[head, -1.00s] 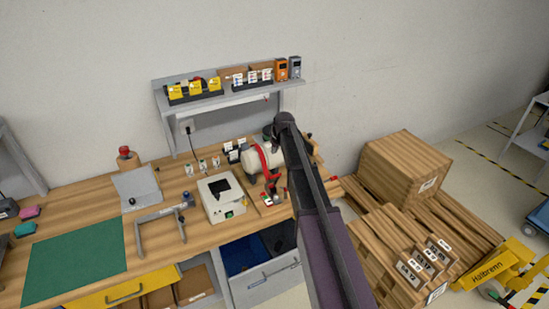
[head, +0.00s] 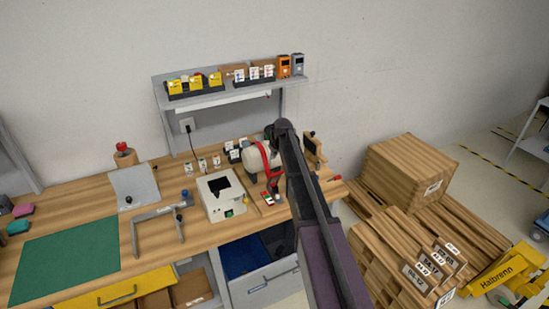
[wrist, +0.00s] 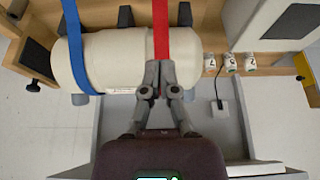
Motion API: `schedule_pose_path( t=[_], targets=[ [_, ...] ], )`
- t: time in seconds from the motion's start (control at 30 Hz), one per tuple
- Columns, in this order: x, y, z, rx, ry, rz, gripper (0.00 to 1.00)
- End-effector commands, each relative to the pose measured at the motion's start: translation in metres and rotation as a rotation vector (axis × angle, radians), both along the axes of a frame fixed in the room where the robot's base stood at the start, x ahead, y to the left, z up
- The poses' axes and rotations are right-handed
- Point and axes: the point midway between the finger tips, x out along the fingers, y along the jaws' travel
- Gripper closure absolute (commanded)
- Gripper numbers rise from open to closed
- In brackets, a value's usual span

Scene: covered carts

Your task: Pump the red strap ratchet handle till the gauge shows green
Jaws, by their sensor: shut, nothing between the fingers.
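The red strap also shows in the head view (head: 265,158), with red parts hanging down in front of the cylinder. My gripper (wrist: 159,68) is shut and empty, its fingertips over the red strap's lower part. I cannot tell whether they touch it. The ratchet handle is not clear behind the fingers. A small block with red and green marks (head: 268,199) sits below the strap; I cannot read a gauge on it.
A white boxy device (head: 221,194) and a grey clamp frame (head: 160,224) stand left of the cylinder on the wooden bench. A shelf (head: 240,92) hangs above the bench. Wooden crates (head: 408,170) stand to the right. My arm hides part of the bench.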

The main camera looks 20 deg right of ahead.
Motion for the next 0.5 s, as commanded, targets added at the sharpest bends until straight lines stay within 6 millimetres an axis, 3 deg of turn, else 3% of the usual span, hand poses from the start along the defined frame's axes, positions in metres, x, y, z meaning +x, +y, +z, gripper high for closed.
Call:
schedule_pose_path(
  t=[0.27,0.5],
  targets=[
    [0.01,0.002,-0.025,0.0,0.0,0.0,1.0],
    [-0.014,-0.003,-0.04,0.0,0.0,0.0,1.0]
  ],
)
